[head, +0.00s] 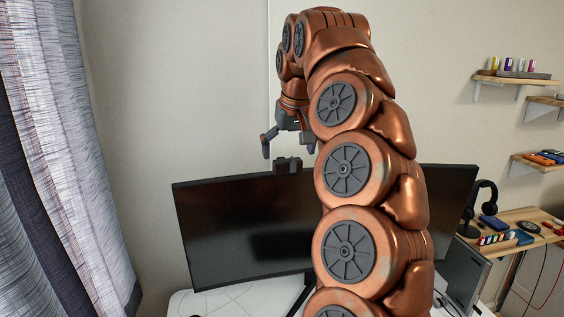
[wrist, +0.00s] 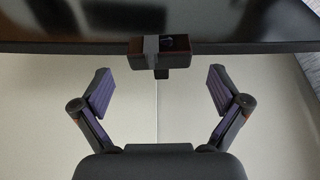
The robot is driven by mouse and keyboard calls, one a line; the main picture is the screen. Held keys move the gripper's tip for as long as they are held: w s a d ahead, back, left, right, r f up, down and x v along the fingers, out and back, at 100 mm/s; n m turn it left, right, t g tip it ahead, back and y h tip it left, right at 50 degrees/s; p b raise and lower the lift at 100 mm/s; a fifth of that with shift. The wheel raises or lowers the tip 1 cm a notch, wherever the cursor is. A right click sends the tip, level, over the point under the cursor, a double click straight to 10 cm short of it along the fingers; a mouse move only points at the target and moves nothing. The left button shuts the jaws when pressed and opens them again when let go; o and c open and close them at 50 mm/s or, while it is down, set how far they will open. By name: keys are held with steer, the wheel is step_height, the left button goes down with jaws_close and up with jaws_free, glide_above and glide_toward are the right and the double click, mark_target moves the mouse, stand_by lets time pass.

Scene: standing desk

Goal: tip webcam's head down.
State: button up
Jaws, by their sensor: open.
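The webcam (head: 287,165) is a small dark block sitting on the top edge of the wide black monitor (head: 240,225). In the wrist view the webcam (wrist: 160,48) straddles the monitor's edge, near the middle of the picture. My gripper (head: 288,146) is above the webcam in the head view, with its fingers spread. In the wrist view my gripper (wrist: 161,90) is open and empty, one purple-padded finger on each side, and the webcam lies beyond the fingertips, between their lines. No contact shows. The webcam's exact tilt is hard to tell.
My arm hides part of the monitor in the head view. Wooden shelves (head: 515,78) with small items hang at the right. Headphones (head: 482,200) stand on a side surface. A curtain (head: 60,150) hangs at the left. The wall around the webcam is bare.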

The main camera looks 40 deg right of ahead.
mark_target(287, 160)
steer(key=shift+p+x, duration=0.35)
steer(key=shift+x, duration=1.3)
